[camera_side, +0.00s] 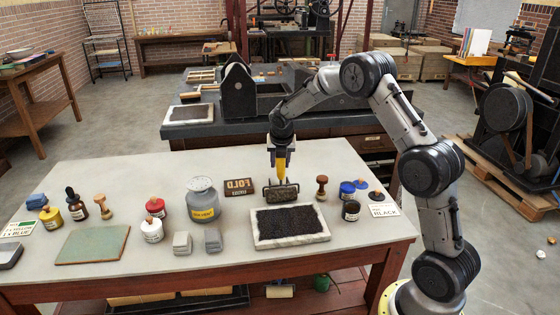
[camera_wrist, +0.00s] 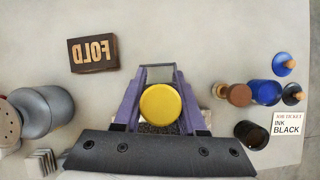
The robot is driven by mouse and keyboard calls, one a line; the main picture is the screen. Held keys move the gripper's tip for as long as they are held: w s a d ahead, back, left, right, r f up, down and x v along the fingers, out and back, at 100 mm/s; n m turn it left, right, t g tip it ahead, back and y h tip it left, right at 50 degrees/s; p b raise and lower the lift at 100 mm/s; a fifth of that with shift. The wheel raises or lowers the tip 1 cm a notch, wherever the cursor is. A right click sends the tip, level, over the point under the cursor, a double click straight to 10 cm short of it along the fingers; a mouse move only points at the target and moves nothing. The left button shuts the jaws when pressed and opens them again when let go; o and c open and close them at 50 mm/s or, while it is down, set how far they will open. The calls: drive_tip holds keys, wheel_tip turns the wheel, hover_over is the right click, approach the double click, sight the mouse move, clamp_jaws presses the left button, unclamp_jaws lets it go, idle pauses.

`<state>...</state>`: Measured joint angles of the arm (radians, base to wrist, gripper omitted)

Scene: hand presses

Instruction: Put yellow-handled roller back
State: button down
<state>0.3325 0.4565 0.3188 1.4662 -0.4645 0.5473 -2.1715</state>
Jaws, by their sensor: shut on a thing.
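The yellow-handled roller (camera_side: 281,193) is upright, with its dark speckled drum at the bottom and its yellow handle up. My gripper (camera_side: 280,152) points down and is shut on the handle. In the wrist view the round yellow handle end (camera_wrist: 160,104) sits between my two purple fingers, and the drum below is mostly hidden. In the side view the drum appears just behind the ink slab (camera_side: 262,243), a white-rimmed tray with a black speckled surface. I cannot tell whether the drum touches the table or hangs slightly above it.
The FOLD block (camera_side: 240,187) and a grey tin (camera_side: 203,203) stand left of the roller. Grey blocks (camera_side: 212,240) lie front left.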

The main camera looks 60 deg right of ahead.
drive_tip(key=shift+f, duration=0.35)
idle(0.7)
unclamp_jaws()
drive_tip(key=shift+f, duration=0.1)
idle(0.5)
idle(0.5)
drive_tip(key=shift+r, duration=4.05)
